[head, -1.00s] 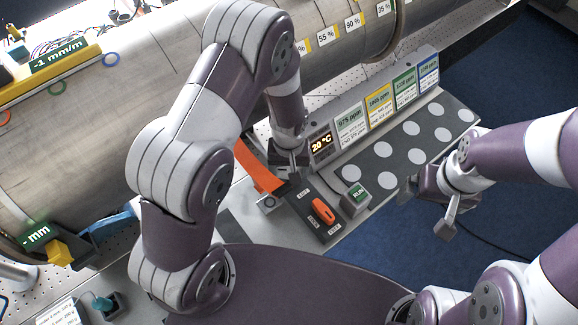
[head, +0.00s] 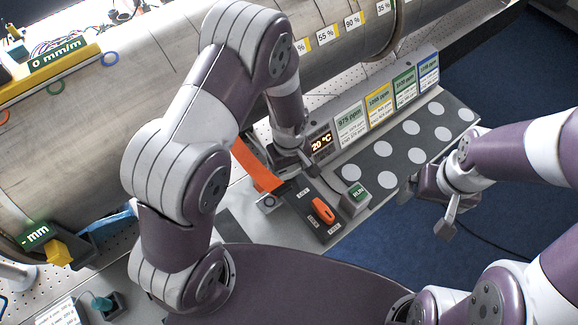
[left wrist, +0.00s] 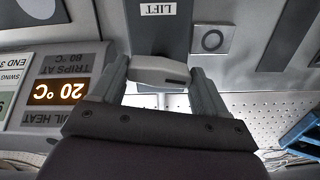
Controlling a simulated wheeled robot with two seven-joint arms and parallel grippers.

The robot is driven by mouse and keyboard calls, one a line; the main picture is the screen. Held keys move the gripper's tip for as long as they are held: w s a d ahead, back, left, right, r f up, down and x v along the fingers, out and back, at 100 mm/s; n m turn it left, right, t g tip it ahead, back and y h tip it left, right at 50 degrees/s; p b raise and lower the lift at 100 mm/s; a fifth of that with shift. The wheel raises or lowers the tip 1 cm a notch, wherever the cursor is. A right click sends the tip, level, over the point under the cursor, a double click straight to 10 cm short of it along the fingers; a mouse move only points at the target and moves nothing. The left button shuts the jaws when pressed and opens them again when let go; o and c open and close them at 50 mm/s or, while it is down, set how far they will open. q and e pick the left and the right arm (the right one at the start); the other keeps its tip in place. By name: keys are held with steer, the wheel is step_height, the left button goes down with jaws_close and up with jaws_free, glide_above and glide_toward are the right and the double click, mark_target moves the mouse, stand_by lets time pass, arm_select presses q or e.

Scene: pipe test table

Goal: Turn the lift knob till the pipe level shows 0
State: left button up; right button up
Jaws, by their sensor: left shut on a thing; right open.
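The pipe level (head: 40,72) is a yellow bar on the pipe, and its green display (head: 58,56) reads 0 mm/m. The lift knob (left wrist: 160,71) is a pale grey grip beside the LIFT label (left wrist: 160,9) in the left wrist view. My left gripper (left wrist: 158,84) is shut on it, one finger on each side. My right gripper (head: 440,205) is open and empty, in front of the white-dotted strip.
A panel with an orange switch (head: 323,210) and a RUN button (head: 356,194) lies just in front of my left gripper. A 20 °C display (head: 320,144) and several coloured cards stand close to its right. The large pipe (head: 120,90) runs behind.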

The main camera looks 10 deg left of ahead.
mark_target(289, 169)
arm_select(q)
steer(key=shift+w+n, duration=0.1)
steer(key=shift+n, duration=1)
steer(key=o, duration=1.1)
steer(key=shift+c, duration=0.2)
step_height(289, 169, up, 13)
steer(key=b, duration=0.2)
steer(key=shift+b, duration=0.3)
steer(key=shift+f, duration=0.1)
